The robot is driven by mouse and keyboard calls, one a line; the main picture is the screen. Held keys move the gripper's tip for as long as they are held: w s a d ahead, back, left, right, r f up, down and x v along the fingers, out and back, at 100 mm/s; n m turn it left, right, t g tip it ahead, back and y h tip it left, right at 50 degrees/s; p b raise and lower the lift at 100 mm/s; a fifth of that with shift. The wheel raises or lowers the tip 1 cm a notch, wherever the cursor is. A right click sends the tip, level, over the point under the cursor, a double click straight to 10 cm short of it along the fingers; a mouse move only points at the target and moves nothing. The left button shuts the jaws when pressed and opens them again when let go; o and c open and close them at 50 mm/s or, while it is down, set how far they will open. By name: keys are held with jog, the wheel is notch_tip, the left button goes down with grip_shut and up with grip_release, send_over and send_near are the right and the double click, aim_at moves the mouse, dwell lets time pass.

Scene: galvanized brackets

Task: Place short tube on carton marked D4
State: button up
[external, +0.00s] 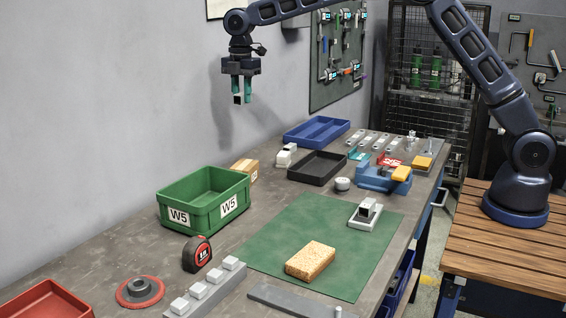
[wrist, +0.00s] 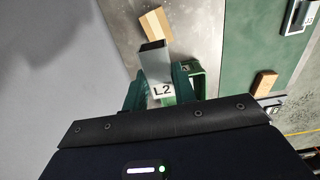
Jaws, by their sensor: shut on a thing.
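My gripper (external: 242,89) is raised high over the back of the bench near the wall, shut on a grey square tube. The short tube (external: 238,99) hangs between the fingers; in the wrist view (wrist: 154,62) it has a white label reading L2 and its open end shows. The tan carton (external: 241,168) stands on the bench behind the green bin, well below my gripper and apart from the tube. It also shows beyond the tube in the wrist view (wrist: 155,22). Its label is too small to read and the bin partly hides it in the external view.
The green bin (external: 189,197) marked W5 stands right beside the carton. A black tray (external: 317,168), a blue tray (external: 316,131) and a small white-based part (external: 286,155) lie farther back. The green mat (external: 300,222) bears a sponge-like block (external: 311,261) and another bracket piece (external: 368,214).

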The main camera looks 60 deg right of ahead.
aim_at(243, 165)
jog(key=shift+w+d+f, duration=0.1)
jog(key=shift+w, duration=0.2)
notch_tip(243, 165, down, 20)
jog(key=shift+r, duration=0.25)
jog(key=shift+f, duration=0.1)
jog(key=o, duration=1)
